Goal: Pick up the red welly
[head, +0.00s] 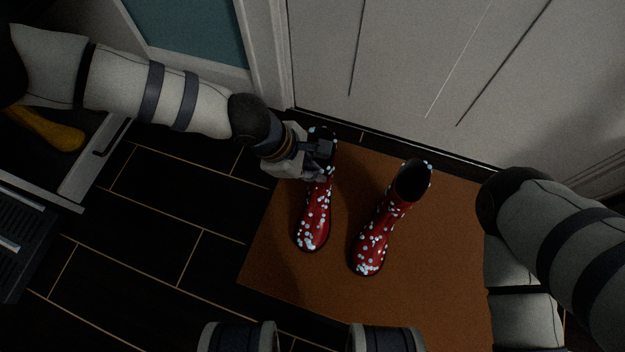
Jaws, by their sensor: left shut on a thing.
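Two red wellies with pale spots are in the head view, toes toward me. The left red welly (315,215) is over the left part of the brown mat. My left gripper (322,160) is at the upper part of this boot and is shut on it; the gripper hides part of the shaft. I cannot tell whether its sole touches the mat. The right red welly (375,235) stands apart to the right on the mat, its dark opening facing up. My right arm comes in from the right, but its gripper is out of view.
The brown mat (440,290) lies on dark floor tiles (160,200). A pale panelled door or wall (420,70) rises just behind the mat. At left is an open drawer (95,165) with a yellow object (48,128) in it. Floor left of the mat is clear.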

